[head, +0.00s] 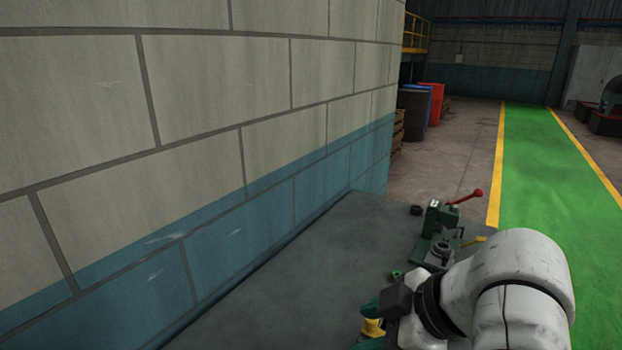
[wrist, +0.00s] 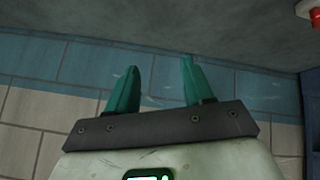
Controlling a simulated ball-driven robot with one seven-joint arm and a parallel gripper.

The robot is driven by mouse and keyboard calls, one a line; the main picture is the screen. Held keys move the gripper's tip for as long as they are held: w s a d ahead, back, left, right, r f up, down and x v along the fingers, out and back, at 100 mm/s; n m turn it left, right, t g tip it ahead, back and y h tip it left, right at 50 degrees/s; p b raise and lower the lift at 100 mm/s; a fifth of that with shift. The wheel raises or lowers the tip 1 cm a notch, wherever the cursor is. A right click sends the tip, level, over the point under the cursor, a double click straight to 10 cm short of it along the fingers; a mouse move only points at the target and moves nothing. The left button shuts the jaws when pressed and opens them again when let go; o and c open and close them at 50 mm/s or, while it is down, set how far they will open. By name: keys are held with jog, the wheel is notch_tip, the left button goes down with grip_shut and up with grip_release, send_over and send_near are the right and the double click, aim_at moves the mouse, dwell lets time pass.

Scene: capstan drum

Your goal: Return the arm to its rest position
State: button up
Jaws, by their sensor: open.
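My arm (head: 515,285), white and jointed, reaches over the grey bench top at the lower right of the head view. My gripper (wrist: 160,72) shows two teal fingers standing apart in the wrist view, with nothing between them. The gripper also shows at the bottom of the head view (head: 368,322), partly cut off by the frame edge. A small yellow piece (head: 373,328) shows by the fingers there; I cannot tell whether it touches them.
A green fixture with a red-knobbed lever (head: 438,222) stands on the bench top (head: 300,275) beyond my arm. A small green part (head: 396,274) and a dark ring (head: 416,210) lie near it. A block wall (head: 220,130) borders the bench at left. A green walkway (head: 545,160) runs at right.

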jog(key=s+d+f+m+t+h, duration=0.1)
jog(key=s+d+f+m, duration=0.25)
jog(key=f+m, duration=0.4)
jog(key=s+d+f+m+t+h, duration=0.1)
jog(key=s+d+f+m+h, duration=0.3)
jog(key=f, duration=0.6)
jog(key=s+d+f+m+g, duration=0.2)
jog(key=s+d+f, duration=0.3)
jog(key=s, duration=0.3)
jog(key=s+d+f+m+g+h, duration=0.1)
jog(key=s+d+f+m+g, duration=0.1)
jog(key=s+d+f, duration=0.4)
jog(key=s+f+g, duration=0.1)
jog(key=s, duration=0.2)
jog(key=shift+s, duration=0.2)
jog(key=shift+d, duration=0.1)
